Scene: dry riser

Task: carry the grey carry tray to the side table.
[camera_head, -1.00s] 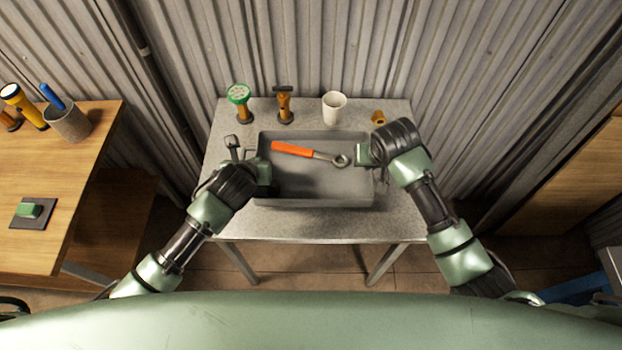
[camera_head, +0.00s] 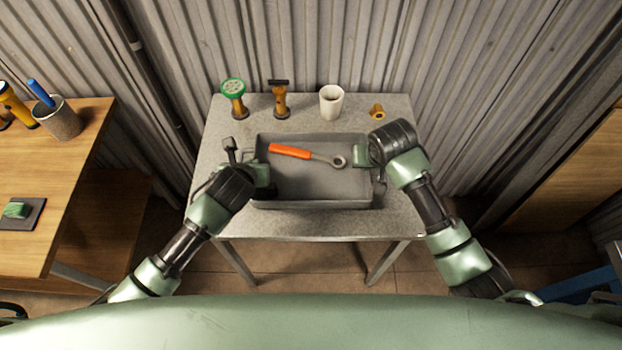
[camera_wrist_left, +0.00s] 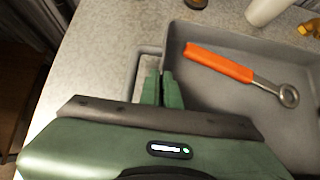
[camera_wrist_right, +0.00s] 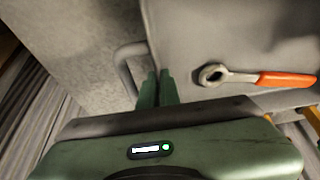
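The grey carry tray (camera_head: 310,204) is over the speckled grey table, a wrench with an orange handle (camera_head: 290,151) lying in it. I cannot tell if the tray touches the tabletop. My left gripper (camera_head: 264,172) is at its left side; in the left wrist view the fingers (camera_wrist_left: 161,88) are closed on the side wall beside a loop handle (camera_wrist_left: 138,75). My right gripper (camera_head: 361,155) is at its right side; in the right wrist view the fingers (camera_wrist_right: 157,86) are closed on the wall beside the other loop handle (camera_wrist_right: 124,65). The fingertips are partly hidden.
Behind the tray on the grey table (camera_head: 222,130) stand a green-topped tool (camera_head: 233,90), an orange-handled tool (camera_head: 280,100), a white cup (camera_head: 331,102) and a small orange part (camera_head: 377,112). A wooden table (camera_head: 70,180) is left, holding a pen cup (camera_head: 58,120) and flashlight (camera_head: 18,105).

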